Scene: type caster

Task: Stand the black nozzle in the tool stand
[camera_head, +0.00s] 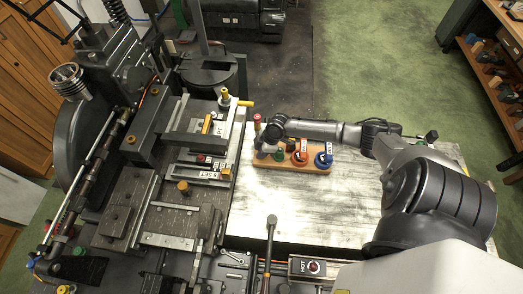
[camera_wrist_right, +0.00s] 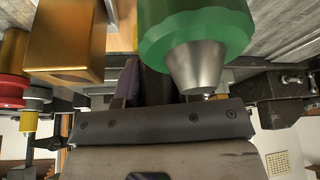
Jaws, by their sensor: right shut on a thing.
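The tool stand (camera_head: 285,168) is an orange-brown block on the pale metal table top. Several coloured nozzles stand in it, among them a green nozzle (camera_head: 278,154), an orange one (camera_head: 299,157) and a blue one (camera_head: 323,160). My right gripper (camera_head: 262,150) is over the stand's left end, shut on a dark thing that appears to be the black nozzle; my wrist mostly hides it. In the right wrist view, the green nozzle (camera_wrist_right: 195,40) is large and close beside the dark gripped area (camera_wrist_right: 155,82). I cannot tell whether the black nozzle is seated. My left gripper is not in view.
A red-topped piece (camera_head: 257,121) is just behind my right wrist. The casting machine (camera_head: 130,150) fills the left, with labelled parts near its edge. A long-handled tool (camera_head: 270,235) lies at the front. The table right of the stand is clear (camera_head: 345,205).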

